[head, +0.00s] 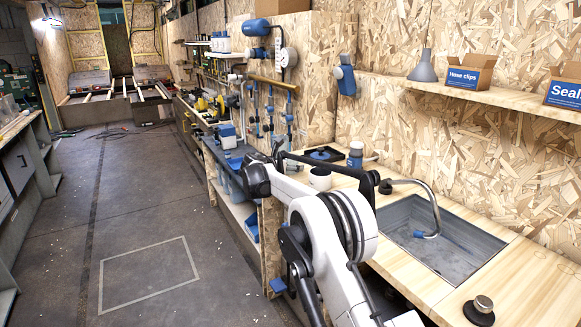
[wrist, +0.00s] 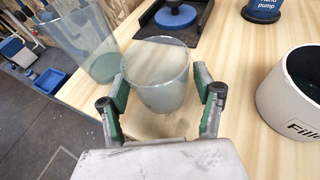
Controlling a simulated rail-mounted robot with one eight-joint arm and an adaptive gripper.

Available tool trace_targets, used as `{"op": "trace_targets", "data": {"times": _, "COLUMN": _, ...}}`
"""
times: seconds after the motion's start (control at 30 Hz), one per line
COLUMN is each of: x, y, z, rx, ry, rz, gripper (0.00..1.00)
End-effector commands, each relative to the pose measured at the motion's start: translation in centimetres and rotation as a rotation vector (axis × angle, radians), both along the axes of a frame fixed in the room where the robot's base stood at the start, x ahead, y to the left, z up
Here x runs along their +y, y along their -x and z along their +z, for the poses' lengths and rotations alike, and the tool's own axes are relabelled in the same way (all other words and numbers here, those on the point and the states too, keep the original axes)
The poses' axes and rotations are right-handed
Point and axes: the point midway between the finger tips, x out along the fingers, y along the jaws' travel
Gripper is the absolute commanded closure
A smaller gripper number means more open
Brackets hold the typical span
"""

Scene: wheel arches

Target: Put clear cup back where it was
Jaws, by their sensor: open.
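A clear cup (wrist: 160,72) stands upright on the light wooden worktop (wrist: 222,140) in the wrist view. My gripper (wrist: 165,98) is open, with one green-padded finger on each side of the cup. I cannot tell whether either finger touches it. A second, larger clear container (wrist: 80,45) stands to the left, close to the worktop's edge. In the head view my arm hides most of the gripper, and I cannot make out the clear cup there.
A white pot (wrist: 295,95) with dark lettering stands to the right. The head view shows a sink (head: 440,240) to the right. Floor lies beyond the left edge.

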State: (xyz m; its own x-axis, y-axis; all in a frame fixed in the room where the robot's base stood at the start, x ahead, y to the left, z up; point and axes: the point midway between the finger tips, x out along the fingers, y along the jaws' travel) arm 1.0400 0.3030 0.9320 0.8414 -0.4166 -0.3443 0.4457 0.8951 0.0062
Motion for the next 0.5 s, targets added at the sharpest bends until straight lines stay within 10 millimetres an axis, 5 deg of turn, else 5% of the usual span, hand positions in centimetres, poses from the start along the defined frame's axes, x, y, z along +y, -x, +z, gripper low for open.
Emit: {"op": "trace_targets", "data": {"times": 0.5, "x": 3.9, "y": 7.7, "z": 3.2, "rx": -0.001, "ry": 0.001, "rz": 0.002, "gripper": 0.35}}
